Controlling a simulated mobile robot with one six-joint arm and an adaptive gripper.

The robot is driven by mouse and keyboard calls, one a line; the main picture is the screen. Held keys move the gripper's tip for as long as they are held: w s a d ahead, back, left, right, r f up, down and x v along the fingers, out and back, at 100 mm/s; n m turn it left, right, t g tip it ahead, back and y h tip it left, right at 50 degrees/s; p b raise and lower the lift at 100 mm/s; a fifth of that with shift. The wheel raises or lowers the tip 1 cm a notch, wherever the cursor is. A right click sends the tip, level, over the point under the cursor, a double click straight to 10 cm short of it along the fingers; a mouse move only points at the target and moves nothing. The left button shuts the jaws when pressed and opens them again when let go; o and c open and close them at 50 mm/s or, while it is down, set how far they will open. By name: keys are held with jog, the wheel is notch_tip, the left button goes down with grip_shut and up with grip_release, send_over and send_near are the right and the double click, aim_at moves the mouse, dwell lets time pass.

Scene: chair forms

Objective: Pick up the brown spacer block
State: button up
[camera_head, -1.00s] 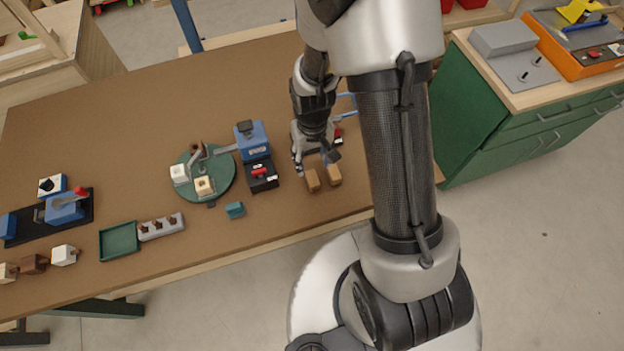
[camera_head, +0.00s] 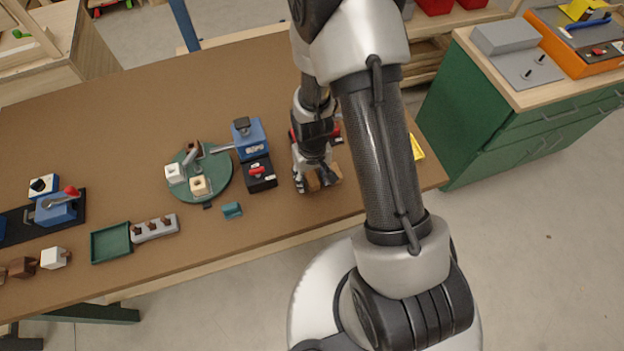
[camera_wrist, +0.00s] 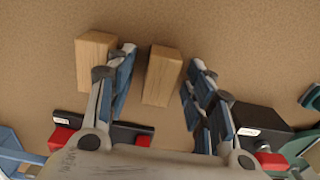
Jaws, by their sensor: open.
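Two small wooden blocks of similar brown tone stand side by side near the table's front edge. One block (camera_wrist: 162,76) is between the open fingers of my gripper (camera_wrist: 160,62) in the wrist view, with gaps on both sides. The other block (camera_wrist: 97,60) is just outside the left finger, very close to it. In the head view my gripper (camera_head: 318,182) is down over the pair and partly hides the left block (camera_head: 312,184) and the right block (camera_head: 334,172). Nothing is held.
A black box with a red handle (camera_head: 260,175) stands left of my gripper, in front of a blue device (camera_head: 249,138). A green turntable (camera_head: 218,172), teal block (camera_head: 232,210), green tray (camera_head: 109,243) and grey peg rack (camera_head: 154,229) are farther left. Bare table lies in front.

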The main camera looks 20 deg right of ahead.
jog(key=shift+c, duration=0.5)
jog(key=c, duration=1)
jog(key=shift+o, duration=0.2)
